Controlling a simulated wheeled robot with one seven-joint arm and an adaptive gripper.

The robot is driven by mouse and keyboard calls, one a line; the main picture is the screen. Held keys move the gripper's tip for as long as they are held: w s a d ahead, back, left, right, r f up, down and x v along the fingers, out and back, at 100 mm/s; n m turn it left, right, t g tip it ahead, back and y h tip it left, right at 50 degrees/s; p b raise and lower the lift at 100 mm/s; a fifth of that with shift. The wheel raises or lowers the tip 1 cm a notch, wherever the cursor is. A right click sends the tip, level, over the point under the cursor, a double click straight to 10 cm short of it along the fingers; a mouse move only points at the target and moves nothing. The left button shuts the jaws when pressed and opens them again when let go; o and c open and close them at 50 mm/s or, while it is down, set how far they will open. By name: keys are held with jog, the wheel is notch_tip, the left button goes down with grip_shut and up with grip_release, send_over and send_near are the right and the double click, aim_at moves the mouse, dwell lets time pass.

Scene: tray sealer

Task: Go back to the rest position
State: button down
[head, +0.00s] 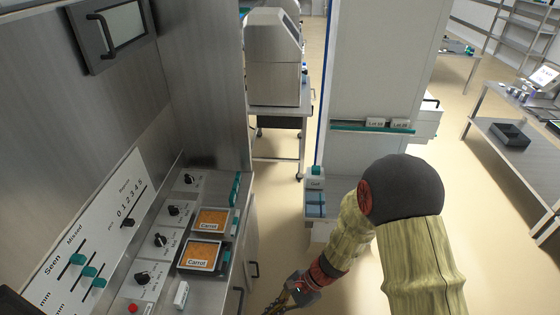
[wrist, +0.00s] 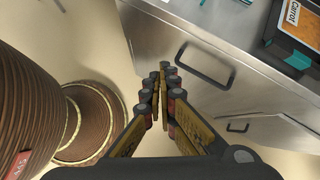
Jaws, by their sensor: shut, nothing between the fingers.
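My gripper (head: 290,297) is low at the bottom edge of the head view, to the right of the steel machine's front. In the wrist view my gripper (wrist: 157,80) is shut, its fingers together with nothing between them. The fingers point toward a steel front with a dark bar handle (wrist: 205,66) and look apart from it. My arm reaches down from the right in the head view.
The steel machine's panel (head: 120,225) has knobs and green sliders. Two trays labelled Carrot, one farther (head: 211,220) and one nearer (head: 200,256), sit at its right edge. A white cabinet (head: 375,75) stands behind my arm. Bare floor (head: 275,220) lies between machine and cabinet.

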jog(key=s+d+r+n+t+h, duration=0.2)
jog(key=d+r+n, duration=0.2)
jog(key=d+r, duration=0.3)
jog(key=s+d+r+n+t+h, duration=0.3)
jog(key=d+r, duration=0.4)
jog(key=r, duration=1)
jog(key=s+d+r+n+t+h, duration=0.2)
jog(key=d+r+n, duration=0.3)
jog(key=r, duration=0.7)
jog(key=shift+s+d+t+h, duration=0.35)
jog(key=shift+d+t, duration=0.35)
jog(key=shift+d, duration=0.5)
jog(key=shift+w+a, duration=0.1)
